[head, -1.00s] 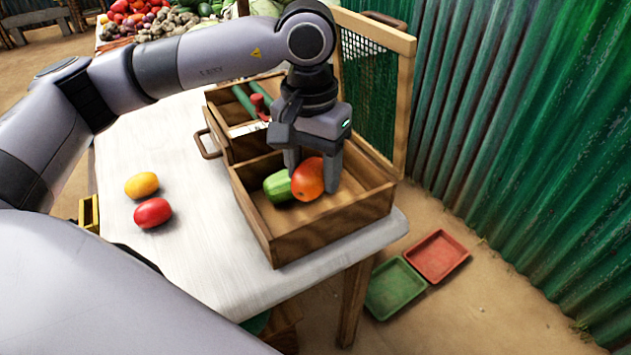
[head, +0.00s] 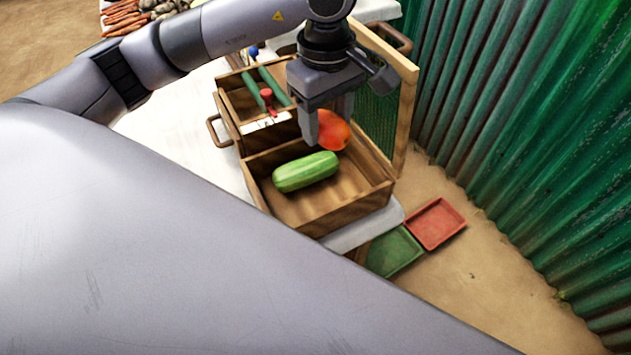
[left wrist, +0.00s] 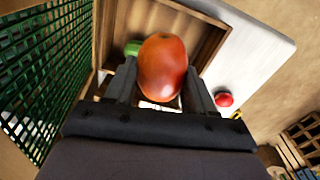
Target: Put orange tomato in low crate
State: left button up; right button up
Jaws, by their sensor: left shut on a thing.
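My left gripper (head: 328,122) is shut on an orange-red, mango-like fruit (head: 334,131), which also shows large between the fingers in the left wrist view (left wrist: 163,68). It holds the fruit over the back right part of the front compartment of a wooden crate (head: 291,226). A long green vegetable (head: 306,172) lies in that compartment, left of the fruit. A red tomato (left wrist: 223,99) lies on the table in the left wrist view. The orange-yellow tomato seen earlier beside it is not clearly visible now; my arm covers that part of the table in the head view.
The crate's rear compartment holds green rods and a red-handled item (head: 267,96). A mesh panel in a wooden frame (head: 407,110) stands along its right side. A green tray (head: 394,252) and a red tray (head: 436,223) lie on the ground to the right, below the table (head: 364,229).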

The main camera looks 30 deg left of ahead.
pick_arm(q)
jog(key=shift+r+n, duration=0.3)
jog(key=shift+n, duration=0.2)
jog(key=p, duration=0.1)
send_over(324, 205)
notch_tip(324, 205, down, 15)
jog(key=shift+f, duration=2.55)
jog(key=shift+f, duration=0.1)
jog(key=o, duration=1.1)
